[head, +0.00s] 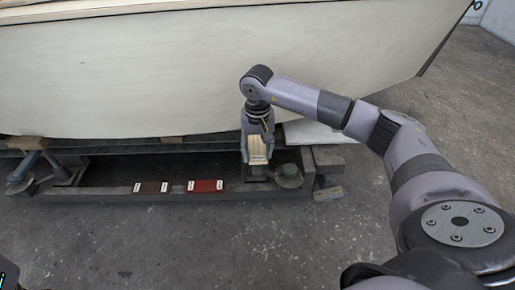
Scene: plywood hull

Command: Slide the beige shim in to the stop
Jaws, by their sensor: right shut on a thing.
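My right gripper (257,158) points down beside the cradle's right end, under the hull. It is shut on the beige shim (257,149), a pale ribbed piece between its fingers. The gripper hides part of the shim. I cannot tell whether the shim touches anything behind it, and no stop can be made out. My left gripper is not in view.
The pale plywood hull (190,72) overhangs the dark cradle beam (105,195). A brown block (151,187) and a red block (205,185), both with white labels, lie on the beam. A round dark fitting (289,174) stands right of the gripper. The front floor is clear.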

